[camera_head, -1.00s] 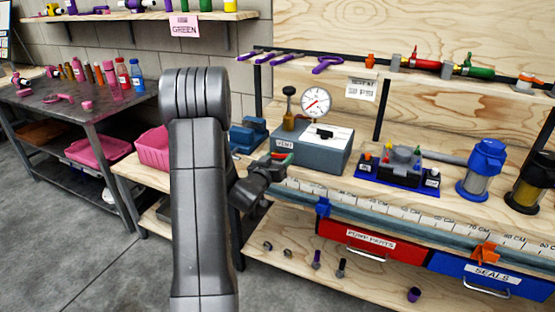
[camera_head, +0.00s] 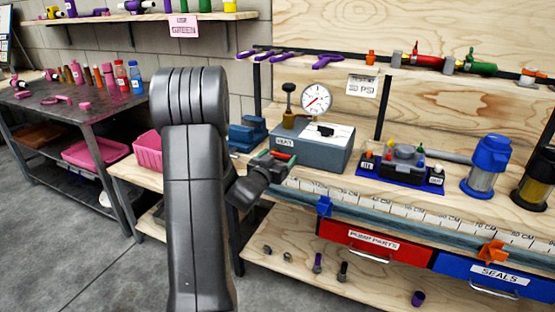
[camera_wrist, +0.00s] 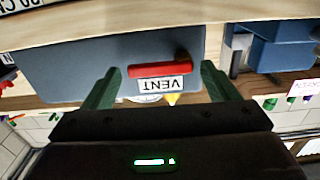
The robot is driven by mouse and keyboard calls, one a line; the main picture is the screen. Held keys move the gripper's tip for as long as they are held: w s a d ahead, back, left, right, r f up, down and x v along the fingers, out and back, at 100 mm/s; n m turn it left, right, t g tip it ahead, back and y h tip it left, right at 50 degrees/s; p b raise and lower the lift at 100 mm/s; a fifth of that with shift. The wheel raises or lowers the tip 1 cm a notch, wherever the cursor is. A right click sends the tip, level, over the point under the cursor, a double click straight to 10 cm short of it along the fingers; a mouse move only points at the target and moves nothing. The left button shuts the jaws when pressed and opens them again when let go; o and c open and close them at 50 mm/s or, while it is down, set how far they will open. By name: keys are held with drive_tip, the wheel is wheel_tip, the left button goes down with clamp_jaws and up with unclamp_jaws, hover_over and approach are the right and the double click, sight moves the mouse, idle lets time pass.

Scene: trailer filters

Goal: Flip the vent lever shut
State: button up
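The vent lever (camera_wrist: 158,69) is a red bar on the front of a blue-grey box (camera_wrist: 60,62), beside a white VENT label (camera_wrist: 165,84). It lies roughly level, along the label. The wrist view shows the label upside down. My gripper (camera_wrist: 160,67) is open, with one green finger toward each end of the lever. No clear contact shows. In the head view my gripper (camera_head: 277,160) is at the box's lower left front, and a red bit of the lever (camera_head: 281,155) shows by the fingers. The box (camera_head: 318,152) carries a gauge (camera_head: 316,99) and a black switch on top.
A blue vise-like block (camera_head: 247,133) stands left of the box. A device on a blue base (camera_head: 402,172) stands to its right. A ruler rail (camera_head: 400,213) runs along the bench front, above a red drawer (camera_head: 360,242) and a blue drawer (camera_head: 490,277).

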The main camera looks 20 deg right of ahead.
drive_tip(key=shift+a, duration=0.1)
drive_tip(key=v, duration=1.3)
drive_tip(key=shift+s+a, duration=0.15)
drive_tip(key=shift+s, duration=0.15)
drive_tip(key=x, duration=1.4)
drive_tip(key=shift+w, duration=0.1)
drive_tip(key=shift+a+r+n+p, duration=0.15)
drive_tip(key=shift+n+p, duration=0.25)
drive_tip(key=shift+p, duration=0.25)
drive_tip(key=shift+b, duration=0.3)
